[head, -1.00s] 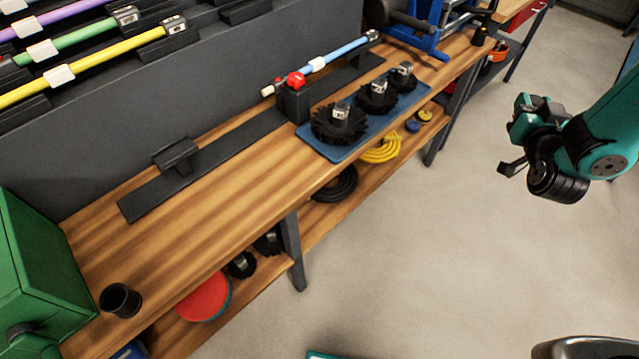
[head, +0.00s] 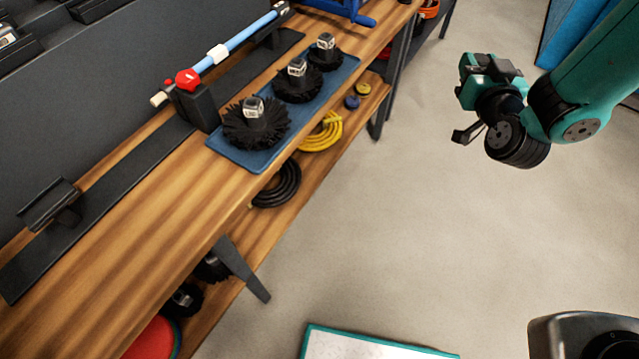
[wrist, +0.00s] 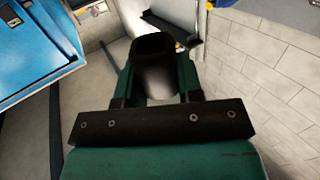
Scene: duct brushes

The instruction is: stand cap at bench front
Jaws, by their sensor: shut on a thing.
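In the wrist view a dark hollow cap (wrist: 154,75) with its open end showing sits between the two teal fingers of my gripper (wrist: 156,82). My gripper is shut on it. In the head view my gripper (head: 468,128) hangs over the floor to the right of the bench, apart from it; the cap cannot be made out clearly there. The wooden bench (head: 120,235) runs diagonally across the left, and its front edge faces the open floor.
A blue mat (head: 215,146) on the bench carries three black brushes (head: 256,125). Behind it a blue rod (head: 240,45) rests on a dark rail with a red knob (head: 187,80). Bare bench top lies left of the mat. A lower shelf holds coiled hoses (head: 275,188).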

